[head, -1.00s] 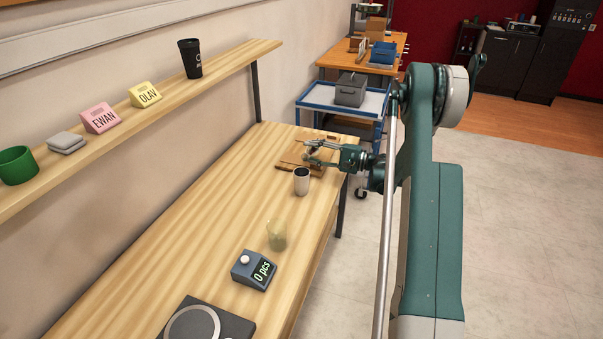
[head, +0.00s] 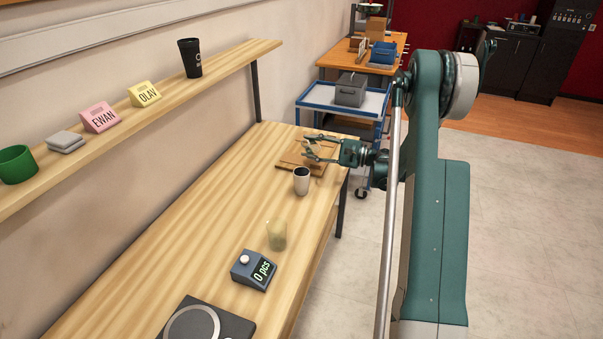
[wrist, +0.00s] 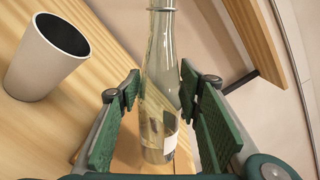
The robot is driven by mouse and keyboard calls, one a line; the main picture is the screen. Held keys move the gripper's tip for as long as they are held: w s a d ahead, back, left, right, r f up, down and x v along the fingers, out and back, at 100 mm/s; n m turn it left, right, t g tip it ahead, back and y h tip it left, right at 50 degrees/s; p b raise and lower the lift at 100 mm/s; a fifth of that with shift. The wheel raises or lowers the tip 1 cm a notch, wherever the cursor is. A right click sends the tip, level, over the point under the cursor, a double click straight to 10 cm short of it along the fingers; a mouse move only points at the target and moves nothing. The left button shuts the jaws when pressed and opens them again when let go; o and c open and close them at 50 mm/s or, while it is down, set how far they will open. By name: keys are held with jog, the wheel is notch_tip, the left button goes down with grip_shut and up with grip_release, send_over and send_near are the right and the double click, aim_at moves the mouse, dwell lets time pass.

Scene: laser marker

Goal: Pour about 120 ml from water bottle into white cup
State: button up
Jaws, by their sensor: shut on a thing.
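The water bottle (wrist: 160,60) is clear glass with a pale label low on its body. It stands between the green finger pads of my gripper (wrist: 160,92) in the wrist view, and the gripper is shut on it. In the head view my gripper (head: 309,148) is over the far end of the bench, and the bottle is hard to make out there. The white cup (head: 301,184) stands upright and apart from the gripper, on its near side. It also shows in the wrist view (wrist: 38,66), left of the bottle, with a dark interior.
A brown board (head: 290,160) lies by the gripper on the wooden bench (head: 200,220). A shelf (head: 110,135) runs along the wall.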

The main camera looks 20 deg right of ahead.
aim_at(313, 143)
jog(key=shift+s+a+r+m, duration=0.25)
jog(key=shift+r+m, duration=0.2)
jog(key=shift+m, duration=0.15)
jog(key=shift+s+a+r+m, duration=0.1)
jog(key=shift+r+m, duration=0.3)
jog(key=shift+r, duration=0.2)
jog(key=shift+s+a+r+m, duration=0.1)
jog(key=shift+r+m, duration=0.3)
jog(key=shift+r, duration=0.2)
jog(key=shift+r+m, duration=0.2)
jog(key=shift+m, duration=0.6)
jog(key=shift+r+m, duration=0.2)
jog(key=shift+m, duration=0.6)
jog(key=shift+r+m+b, duration=0.1)
jog(key=shift+m+b, duration=0.25)
jog(key=shift+m, duration=0.65)
jog(key=shift+f+m+b, duration=0.6)
jog(key=shift+f+m, duration=0.2)
jog(key=shift+m, duration=0.3)
jog(key=shift+r, duration=0.1)
